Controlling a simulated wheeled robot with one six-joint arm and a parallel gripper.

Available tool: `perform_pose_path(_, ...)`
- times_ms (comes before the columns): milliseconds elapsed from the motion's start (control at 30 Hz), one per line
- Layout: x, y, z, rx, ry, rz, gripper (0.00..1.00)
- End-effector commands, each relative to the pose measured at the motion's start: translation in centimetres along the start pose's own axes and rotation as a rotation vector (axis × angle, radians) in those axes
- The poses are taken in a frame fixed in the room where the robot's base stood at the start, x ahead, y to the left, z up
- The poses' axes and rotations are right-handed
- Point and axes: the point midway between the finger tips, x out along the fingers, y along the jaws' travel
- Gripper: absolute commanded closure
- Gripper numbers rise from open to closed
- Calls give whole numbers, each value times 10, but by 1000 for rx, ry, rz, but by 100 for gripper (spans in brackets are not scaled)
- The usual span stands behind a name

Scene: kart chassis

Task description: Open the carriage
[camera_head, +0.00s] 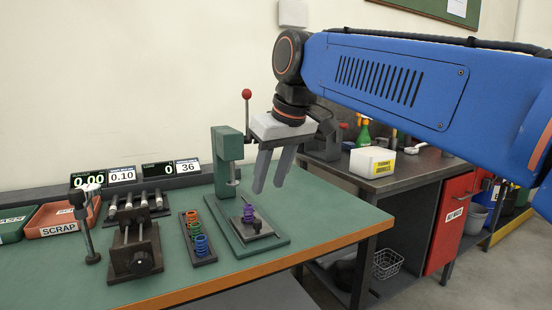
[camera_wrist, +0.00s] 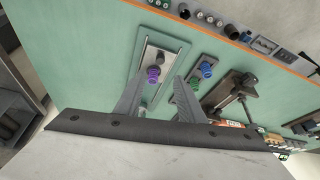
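My gripper (camera_head: 267,189) is open and empty, fingers pointing down, above the bench just right of a green press (camera_head: 228,160) with a red-knobbed lever (camera_head: 247,95). In the wrist view its open fingers (camera_wrist: 161,82) frame a purple spring (camera_wrist: 153,74) on the press base. A dark vise-like fixture (camera_head: 134,248) with a round front knob stands at the left and shows in the wrist view (camera_wrist: 238,90). I cannot tell which part is the carriage.
A rack with blue and green springs (camera_head: 197,240) lies between press and fixture. Number displays (camera_head: 135,173) line the back. A white bin (camera_head: 372,162) stands on the right-hand bench.

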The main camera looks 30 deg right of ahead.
Motion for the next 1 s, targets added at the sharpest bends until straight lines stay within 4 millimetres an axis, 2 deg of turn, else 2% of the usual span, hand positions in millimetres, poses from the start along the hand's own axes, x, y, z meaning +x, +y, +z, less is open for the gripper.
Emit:
perform_pose_path(100, -22, 0, 0, 1, 2, 1, 64)
perform_pose_path(333, -48, 0, 0, 0, 0, 0, 64)
perform_pose_path(500, -54, 0, 0, 0, 0, 0, 64)
perform_pose_path(1000, -52, 0, 1, 1, -1, 0, 64)
